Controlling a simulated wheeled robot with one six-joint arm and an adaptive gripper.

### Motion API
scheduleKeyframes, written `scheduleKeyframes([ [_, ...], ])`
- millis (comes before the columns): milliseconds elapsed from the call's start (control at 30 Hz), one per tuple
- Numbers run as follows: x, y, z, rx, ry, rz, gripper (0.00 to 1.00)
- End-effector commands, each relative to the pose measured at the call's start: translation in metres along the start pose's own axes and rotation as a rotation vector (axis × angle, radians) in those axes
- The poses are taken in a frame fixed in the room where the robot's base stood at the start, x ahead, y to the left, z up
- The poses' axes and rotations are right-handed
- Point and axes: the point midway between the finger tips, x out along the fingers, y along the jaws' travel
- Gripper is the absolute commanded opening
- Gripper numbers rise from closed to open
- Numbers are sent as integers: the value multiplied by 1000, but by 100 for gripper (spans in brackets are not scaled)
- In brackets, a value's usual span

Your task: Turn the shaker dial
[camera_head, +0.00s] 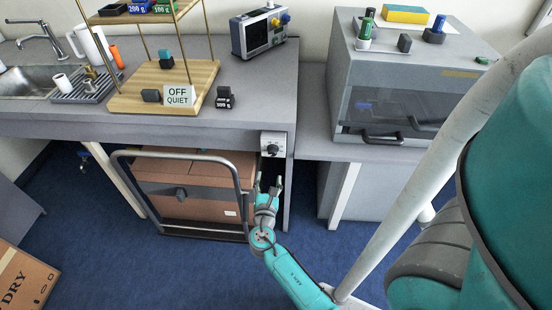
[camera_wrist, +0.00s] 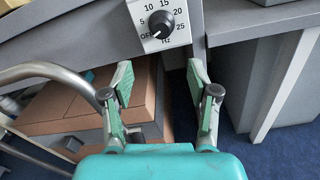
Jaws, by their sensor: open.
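The dial is a black knob (camera_wrist: 161,23) on a pale plate (camera_wrist: 152,40) marked OFF, 5, 10, 15, 20, 25 and Hz, fixed to the front edge of the grey bench. In the wrist view the knob's pointer is toward the lower left, near OFF. The dial also shows in the head view (camera_head: 272,149), at the bench's right end. My gripper (camera_wrist: 160,72) is open and empty, its two fingers apart, below the dial in the wrist view. In the head view my gripper (camera_head: 269,184) is just below the plate, apart from it.
A cart (camera_head: 130,155) with a curved metal handle and brown boxes stands under the bench, left of my gripper. A bench leg (camera_head: 292,185) is close on the right. A grey hooded box (camera_head: 350,60) stands on the right bench.

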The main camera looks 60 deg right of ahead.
Motion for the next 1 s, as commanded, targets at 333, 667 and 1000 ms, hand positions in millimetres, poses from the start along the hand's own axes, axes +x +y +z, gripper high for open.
scheduleKeyframes([
  [333,36,-1,7,-35,-26,-19,60],
  [667,92,-2,8,-34,-24,-17,60],
  [1000,115,-1,8,-34,-23,-15,60],
])
